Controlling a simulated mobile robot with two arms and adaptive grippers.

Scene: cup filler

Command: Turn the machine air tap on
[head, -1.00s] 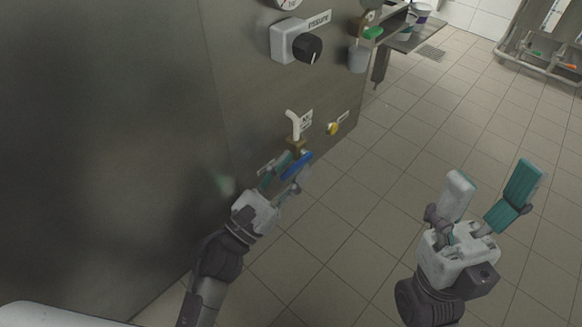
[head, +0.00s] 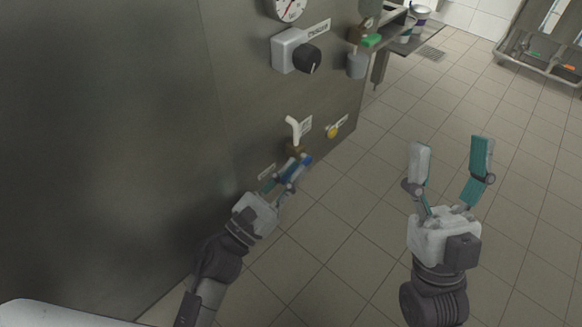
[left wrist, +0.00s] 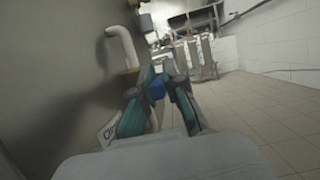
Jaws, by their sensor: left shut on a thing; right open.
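The machine's air tap has a blue handle (head: 304,160) on a brass body (head: 295,149) below a white bent pipe (head: 295,128) on the steel panel. My left gripper (head: 288,175) is shut on the blue handle. In the left wrist view the blue handle (left wrist: 156,90) shows between the teal fingers of my left gripper (left wrist: 159,88), beside the white pipe (left wrist: 122,45). Part of the handle is hidden by the fingers. My right gripper (head: 448,160) is open and empty, above the tiled floor on the right.
The panel also carries a black knob (head: 307,59) on a grey box, a gauge (head: 289,8) and a small yellow knob (head: 332,132). A grey cup (head: 357,66) is at the panel's right edge. The tiled floor (head: 400,110) is clear right of the machine.

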